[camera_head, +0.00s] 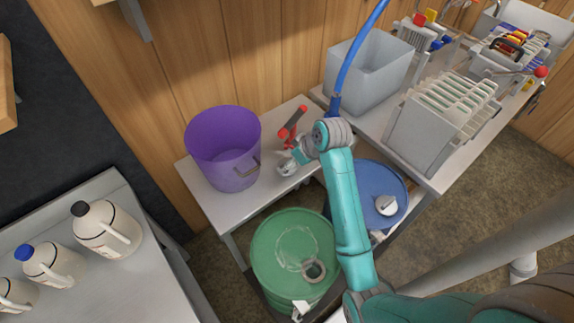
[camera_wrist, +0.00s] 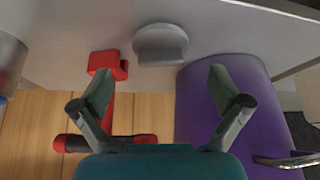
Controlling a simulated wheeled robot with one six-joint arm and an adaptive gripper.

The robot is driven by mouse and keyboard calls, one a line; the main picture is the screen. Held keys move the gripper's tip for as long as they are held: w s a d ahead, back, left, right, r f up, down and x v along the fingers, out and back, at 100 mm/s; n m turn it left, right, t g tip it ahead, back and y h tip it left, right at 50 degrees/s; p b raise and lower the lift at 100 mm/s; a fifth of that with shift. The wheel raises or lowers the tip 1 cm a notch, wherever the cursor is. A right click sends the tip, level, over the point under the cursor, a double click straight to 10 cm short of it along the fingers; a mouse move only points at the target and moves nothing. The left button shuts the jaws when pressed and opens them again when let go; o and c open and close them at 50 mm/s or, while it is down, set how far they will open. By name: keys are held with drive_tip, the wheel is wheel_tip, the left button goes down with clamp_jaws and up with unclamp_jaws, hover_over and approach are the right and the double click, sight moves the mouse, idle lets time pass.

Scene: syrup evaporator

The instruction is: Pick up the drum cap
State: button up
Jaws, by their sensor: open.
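The drum cap (camera_wrist: 160,44), a pale grey disc with a raised grip bar, lies on the white table. It also shows in the head view (camera_head: 286,168), right of the purple bucket and partly overlapped by my gripper. My gripper (camera_head: 298,158) is close to the cap with nothing held. In the wrist view my gripper (camera_wrist: 161,75) has its two fingers spread wide, and the cap appears between and beyond the fingertips. I cannot tell the exact gap. The green drum (camera_head: 275,240) below has an open ring-shaped collar (camera_head: 314,270) on its top.
A blue drum (camera_head: 365,181) with a white cap-like fitting (camera_head: 386,205) stands below. A grey bin (camera_head: 375,68) and blue hose (camera_head: 350,62) are at right.

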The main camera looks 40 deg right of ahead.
drive_tip(key=shift+x, duration=2.2)
drive_tip(key=shift+s, duration=0.1)
drive_tip(key=c, duration=1.2)
